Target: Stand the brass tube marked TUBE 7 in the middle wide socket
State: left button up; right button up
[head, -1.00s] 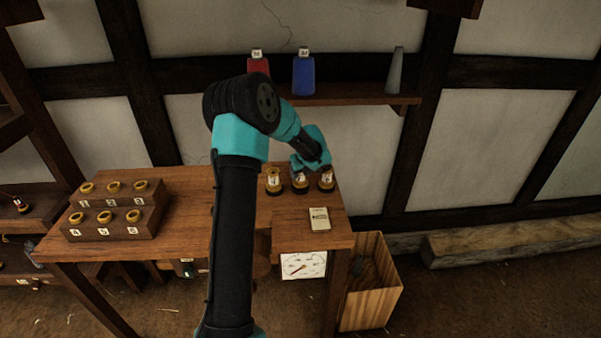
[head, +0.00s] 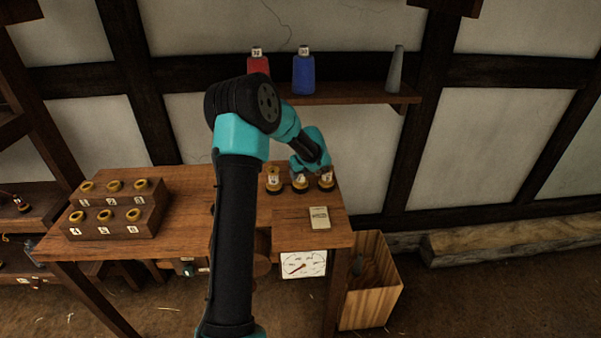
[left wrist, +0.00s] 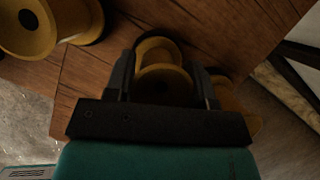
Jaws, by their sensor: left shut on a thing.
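Three brass, spool-shaped pieces with white labels stand in a row at the right back of the bench: a left one (head: 273,180), a middle one (head: 300,184) and a right one (head: 326,181). Their labels are too small to read, so I cannot tell which is TUBE 7. My left gripper (head: 299,169) is over the middle piece. In the left wrist view its fingers are shut on a brass piece (left wrist: 163,80), with another at the upper left (left wrist: 40,28) and one partly hidden at the right. Their bases are mostly hidden, and I cannot make out the sockets. My right gripper is out of view.
A stepped wooden rack (head: 112,219) with several numbered brass rings is at the bench's left. A pale card (head: 319,217) lies at the front right. A shelf (head: 350,98) with red and blue cones is above. An open wooden crate (head: 372,295) stands right of the bench.

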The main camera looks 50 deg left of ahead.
pick_arm(q)
jog(key=shift+f, duration=0.1)
jog(key=o, duration=0.8)
jog(key=shift+c, duration=0.2)
jog(key=v, duration=1.1)
dwell(1.0)
